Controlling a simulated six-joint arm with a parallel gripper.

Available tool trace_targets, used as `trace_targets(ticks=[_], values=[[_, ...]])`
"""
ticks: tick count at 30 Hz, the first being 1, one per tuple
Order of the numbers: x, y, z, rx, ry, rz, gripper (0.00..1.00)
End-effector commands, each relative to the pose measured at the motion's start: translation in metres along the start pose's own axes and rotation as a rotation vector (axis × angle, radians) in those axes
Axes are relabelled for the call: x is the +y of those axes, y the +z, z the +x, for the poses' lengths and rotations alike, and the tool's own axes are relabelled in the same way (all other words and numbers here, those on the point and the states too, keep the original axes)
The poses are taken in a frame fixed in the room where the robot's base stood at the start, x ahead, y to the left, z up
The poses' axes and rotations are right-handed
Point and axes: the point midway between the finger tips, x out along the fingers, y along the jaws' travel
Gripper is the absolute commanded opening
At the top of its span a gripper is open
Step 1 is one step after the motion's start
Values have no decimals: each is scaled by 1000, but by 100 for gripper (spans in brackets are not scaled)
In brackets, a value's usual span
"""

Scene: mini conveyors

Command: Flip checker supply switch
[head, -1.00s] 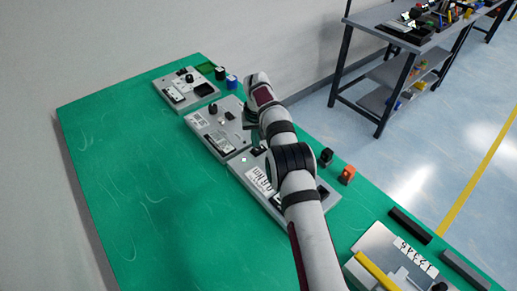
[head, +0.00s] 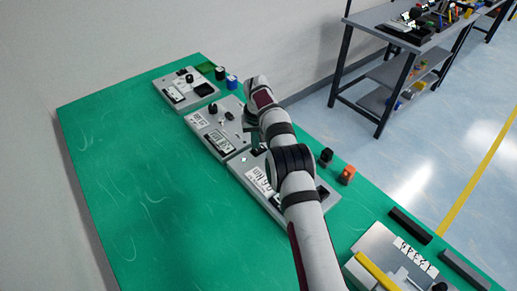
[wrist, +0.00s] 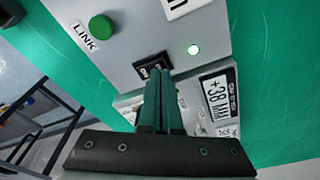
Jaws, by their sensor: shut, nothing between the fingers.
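In the wrist view a black switch (wrist: 152,64) sits on a grey panel (wrist: 120,40). My gripper (wrist: 158,74) is shut and empty, with its fingertips right at the near side of the switch. The fingers hide part of it, and I cannot tell whether they touch it. A lit white-green indicator (wrist: 194,49) shows on the same panel, right of the switch. No name for the switch is readable. In the head view my gripper (head: 249,124) points down over the row of panels, and my arm hides the switch area.
A green button (wrist: 101,26) marked LINK is left of the switch. The neighbouring panel carries a "+38 MM" display (wrist: 218,95). In the head view a black knob (head: 326,155) and an orange block (head: 346,174) stand right of my arm. The green table (head: 150,190) is clear on the left.

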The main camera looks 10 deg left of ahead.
Motion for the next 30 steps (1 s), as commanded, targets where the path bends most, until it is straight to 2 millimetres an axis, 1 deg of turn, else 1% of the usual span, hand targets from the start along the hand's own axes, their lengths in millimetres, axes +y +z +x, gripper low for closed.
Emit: trace_targets(ticks=[20, 23, 30], values=[[0, 2, 9, 0, 0, 0, 0], [0, 0, 3, 2, 0, 0, 0], [0, -4, -24, 2, 0, 0, 0]])
